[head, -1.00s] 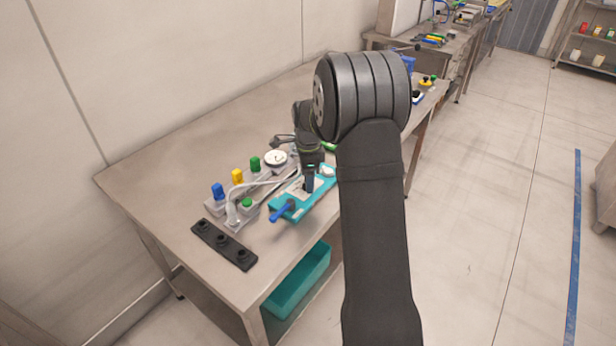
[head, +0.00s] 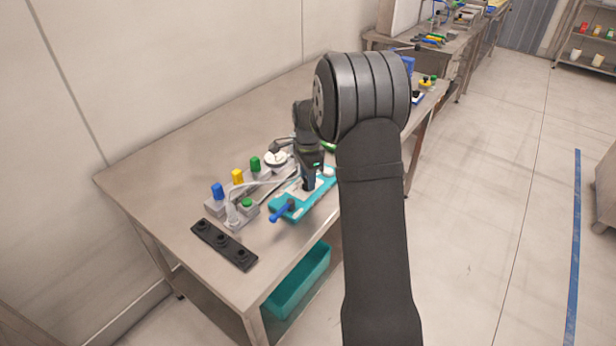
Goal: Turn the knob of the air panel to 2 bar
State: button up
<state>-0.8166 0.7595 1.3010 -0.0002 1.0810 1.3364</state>
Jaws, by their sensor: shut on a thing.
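The air panel (head: 278,207) is a teal plate near the table's front edge, with a blue lever (head: 283,213) at its near left end. My gripper (head: 309,186) points down onto the middle of this panel. It is shut on what appears to be the panel's knob, a small dark part mostly hidden by the fingers. A pale round part (head: 327,171) shows at the panel's right end.
A grey block with blue (head: 218,190), yellow (head: 238,175) and green (head: 255,163) caps stands behind left, with pale hoses. A black strip (head: 224,244) lies in front of it. A teal bin (head: 300,282) is below the table. The tabletop's back left is clear.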

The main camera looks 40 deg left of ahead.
jog(key=n, duration=1.1)
jog(key=shift+n, duration=1.9)
jog(key=o, duration=1)
notch_tip(320, 180, up, 17)
jog(key=shift+r, duration=0.2)
